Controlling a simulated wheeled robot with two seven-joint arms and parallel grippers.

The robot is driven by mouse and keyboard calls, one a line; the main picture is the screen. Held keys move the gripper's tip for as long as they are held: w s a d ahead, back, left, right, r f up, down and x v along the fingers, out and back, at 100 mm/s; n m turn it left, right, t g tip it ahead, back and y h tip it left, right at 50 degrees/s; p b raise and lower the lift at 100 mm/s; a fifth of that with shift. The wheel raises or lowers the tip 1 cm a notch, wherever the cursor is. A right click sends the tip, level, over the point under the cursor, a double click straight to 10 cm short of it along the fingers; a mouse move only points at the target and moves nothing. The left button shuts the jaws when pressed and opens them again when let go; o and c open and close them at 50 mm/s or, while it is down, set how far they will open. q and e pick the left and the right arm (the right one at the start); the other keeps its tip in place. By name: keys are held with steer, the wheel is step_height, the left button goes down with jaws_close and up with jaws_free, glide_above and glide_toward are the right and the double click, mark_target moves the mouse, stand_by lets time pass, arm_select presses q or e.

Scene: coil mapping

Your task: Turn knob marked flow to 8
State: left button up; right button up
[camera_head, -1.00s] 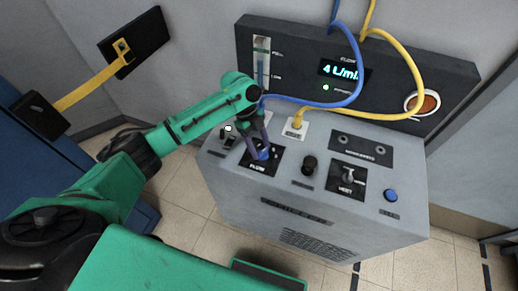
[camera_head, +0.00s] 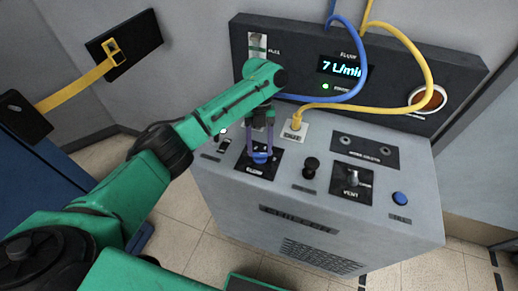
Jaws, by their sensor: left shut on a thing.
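The flow knob (camera_head: 260,157) is blue and sits on a black plate with a dial, labelled FLOW, on the sloped top of the grey machine. My left gripper (camera_head: 260,150) reaches down from above and is shut on the knob; its fingers hide part of the knob and its pointer. The display (camera_head: 341,67) on the black back panel reads 7 L/min, with a green light below it. My right gripper is not in view.
A black knob (camera_head: 311,166), a vent switch (camera_head: 352,180) and a blue button (camera_head: 400,198) are to the right on the machine top. Blue (camera_head: 335,100) and yellow (camera_head: 425,70) hoses loop close to the arm's right. A yellow strap (camera_head: 75,88) hangs left.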

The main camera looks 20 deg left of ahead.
arm_select(q)
steer(key=shift+m, duration=0.5)
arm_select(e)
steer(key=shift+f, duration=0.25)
arm_select(q)
steer(key=o, duration=1.4)
steer(key=shift+c, duration=0.2)
